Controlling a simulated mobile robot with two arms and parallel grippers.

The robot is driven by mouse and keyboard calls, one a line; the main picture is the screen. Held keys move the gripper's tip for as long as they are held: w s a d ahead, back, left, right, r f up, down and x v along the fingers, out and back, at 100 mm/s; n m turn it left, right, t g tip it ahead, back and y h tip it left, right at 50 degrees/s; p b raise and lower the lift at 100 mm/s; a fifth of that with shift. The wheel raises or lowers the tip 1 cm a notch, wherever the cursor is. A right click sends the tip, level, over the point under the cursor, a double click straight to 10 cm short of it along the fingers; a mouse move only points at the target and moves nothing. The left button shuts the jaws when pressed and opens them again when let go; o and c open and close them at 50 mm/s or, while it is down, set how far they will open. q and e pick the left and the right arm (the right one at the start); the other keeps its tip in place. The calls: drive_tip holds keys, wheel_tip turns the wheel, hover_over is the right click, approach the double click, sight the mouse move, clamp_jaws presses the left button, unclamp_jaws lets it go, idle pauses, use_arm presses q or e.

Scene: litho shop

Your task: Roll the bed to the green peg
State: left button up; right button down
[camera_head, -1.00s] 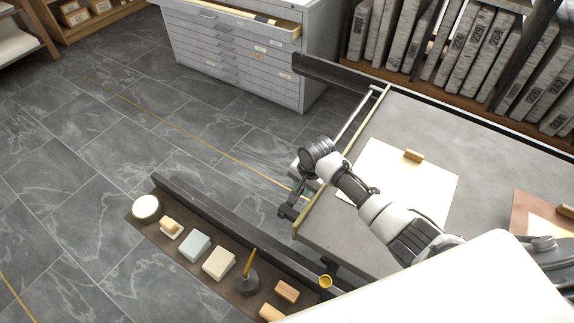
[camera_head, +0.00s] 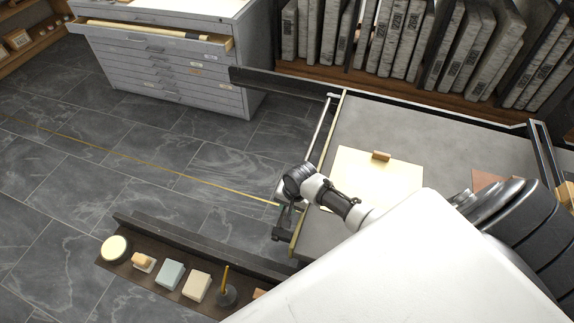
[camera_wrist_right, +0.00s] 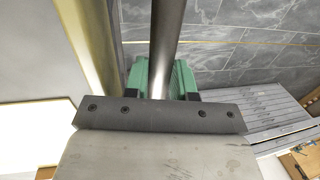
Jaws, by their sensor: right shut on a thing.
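The bed (camera_head: 350,125) is a flat grey slab with a brass-coloured left edge, running off to the right on dark rails. A thin metal bar runs along its left end. My right gripper (camera_head: 285,207) is at that bar, low beside the bed's edge. In the right wrist view, the bar (camera_wrist_right: 166,45) runs between the green parts at the gripper's tip (camera_wrist_right: 160,80), which is shut on it. A cream sheet (camera_head: 362,182) with a small wooden block lies on the bed. I cannot make out a separate green peg. My left gripper is not in view.
The near rail (camera_head: 200,242) and far rail (camera_head: 275,81) extend left past the bed. A shelf (camera_head: 185,288) along the near rail holds sponges and small tools. A grey drawer cabinet (camera_head: 165,60) and racked stones (camera_head: 400,45) stand behind. Floor at left is clear.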

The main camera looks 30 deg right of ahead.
drive_tip(key=c, duration=0.9)
unclamp_jaws()
drive_tip(key=r, duration=0.3)
drive_tip(key=s+d+r, duration=0.1)
drive_tip(key=r, duration=0.6)
drive_tip(key=shift+s+d+r+p, duration=0.15)
drive_tip(key=shift+s+r+p, duration=0.15)
drive_tip(key=shift+s+p, duration=0.05)
